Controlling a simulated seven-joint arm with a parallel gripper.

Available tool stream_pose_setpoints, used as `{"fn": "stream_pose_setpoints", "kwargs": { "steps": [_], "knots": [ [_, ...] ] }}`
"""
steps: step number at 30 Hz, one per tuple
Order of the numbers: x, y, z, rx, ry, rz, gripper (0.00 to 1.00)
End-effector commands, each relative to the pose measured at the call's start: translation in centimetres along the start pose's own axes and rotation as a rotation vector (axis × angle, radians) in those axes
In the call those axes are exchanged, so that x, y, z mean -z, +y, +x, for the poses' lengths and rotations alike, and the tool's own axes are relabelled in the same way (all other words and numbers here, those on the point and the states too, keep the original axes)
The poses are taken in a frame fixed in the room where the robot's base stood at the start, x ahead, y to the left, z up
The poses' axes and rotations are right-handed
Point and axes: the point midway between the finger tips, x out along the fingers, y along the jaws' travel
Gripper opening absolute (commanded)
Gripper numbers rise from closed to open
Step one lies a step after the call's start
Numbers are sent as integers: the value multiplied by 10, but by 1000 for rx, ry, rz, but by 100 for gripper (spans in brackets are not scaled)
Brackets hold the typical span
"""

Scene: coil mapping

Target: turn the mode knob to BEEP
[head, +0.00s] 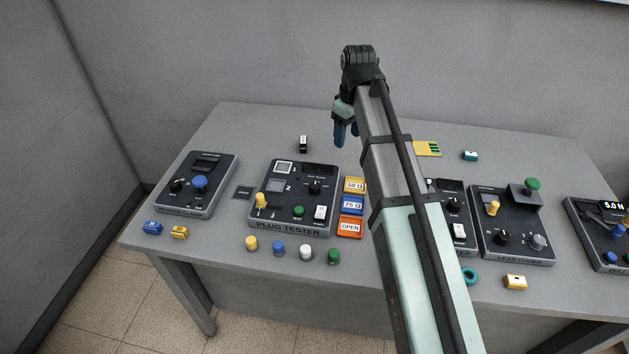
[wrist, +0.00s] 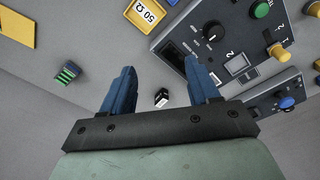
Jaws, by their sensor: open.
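A black knob (head: 315,187) with a white pointer mark sits on the plug tester (head: 284,231), in the right part of its dark panel. The knob (wrist: 213,31) also shows in the wrist view, beyond my right-hand fingertip. The lettering around it is too small to read, so I cannot tell which setting it points to or confirm that it is the mode knob. My gripper (head: 347,138) is open and empty, above the back of the table and behind the tester. Its blue fingers (wrist: 160,66) are apart and do not touch the knob.
A small black-and-white block (head: 303,144) lies behind the tester. A green button (head: 299,211), yellow lever (head: 261,200) and white switch (head: 320,212) stand near the knob. Resistance tags (head: 353,185) lie to its right. Other devices (head: 206,160) flank the tester; my arm hides part of one.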

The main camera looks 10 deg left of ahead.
Motion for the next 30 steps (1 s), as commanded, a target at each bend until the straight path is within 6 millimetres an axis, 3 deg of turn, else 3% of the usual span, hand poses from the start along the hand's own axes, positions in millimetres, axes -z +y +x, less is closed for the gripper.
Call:
{"fn": "stream_pose_setpoints", "kwargs": {
  "steps": [1,3,10,17,30],
  "knots": [
    [6,-23,-2,4,-11,-24,60],
    [12,-46,-5,11,-27,-47,60],
    [22,-93,-12,20,-63,-93,60],
    [23,-102,-5,22,-71,-101,60],
    [18,-103,58,23,-72,-101,60]
  ]
}}
